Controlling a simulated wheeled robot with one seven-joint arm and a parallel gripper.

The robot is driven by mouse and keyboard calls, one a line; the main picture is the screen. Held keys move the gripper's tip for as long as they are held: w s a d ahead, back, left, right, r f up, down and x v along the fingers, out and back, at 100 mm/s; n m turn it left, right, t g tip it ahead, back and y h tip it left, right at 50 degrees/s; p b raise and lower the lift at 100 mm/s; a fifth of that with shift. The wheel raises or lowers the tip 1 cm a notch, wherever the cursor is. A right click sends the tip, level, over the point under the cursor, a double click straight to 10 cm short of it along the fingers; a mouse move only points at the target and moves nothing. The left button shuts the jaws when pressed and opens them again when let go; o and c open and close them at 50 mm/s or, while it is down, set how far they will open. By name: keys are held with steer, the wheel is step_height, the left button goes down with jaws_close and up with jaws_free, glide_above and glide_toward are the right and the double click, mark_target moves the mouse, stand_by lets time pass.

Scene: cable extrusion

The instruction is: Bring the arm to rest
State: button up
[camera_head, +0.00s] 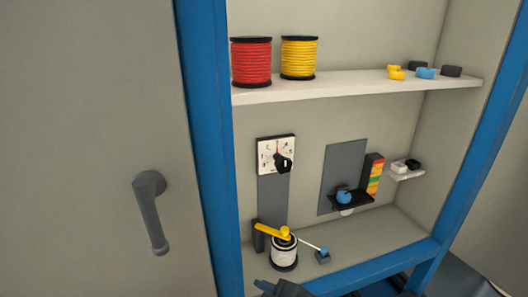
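A dark, blocky part of my arm (285,289) shows at the bottom edge, in front of the cabinet's lower frame. It looks like the end of the arm, but most of it is cut off. I cannot make out the fingers or whether they hold anything. More dark parts show low at the right, under the blue frame. No part of my arm is seen touching the cabinet's contents.
A blue-framed cabinet (208,130) holds a red spool (251,62) and a yellow spool (298,58) on its upper shelf (350,87). Below are a dial (276,152), a white spool (284,253) under a yellow lever (272,232), and a small black ledge (352,201). A grey handle (150,215) sticks out at left.

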steer(key=s+d+f+m+t+h, duration=0.1)
steer(key=s+d+m+t+h, duration=0.15)
steer(key=s+d+m, duration=0.55)
steer(key=s+d+f+m+t+h, duration=0.2)
steer(key=s+d+m+h, duration=0.15)
steer(key=s, duration=0.75)
steer(key=s+d+r+m+t, duration=0.1)
steer(key=s+d+r, duration=0.3)
steer(key=s, duration=0.3)
steer(key=s+d+r+m+t+h, duration=0.1)
steer(key=s+d+r, duration=0.3)
steer(key=s+d, duration=0.3)
steer(key=shift+s+r+m+b, duration=0.15)
steer(key=shift+r+m+b, duration=0.15)
steer(key=shift+m, duration=0.05)
steer(key=shift+o, duration=0.4)
steer(key=shift+f, duration=0.1)
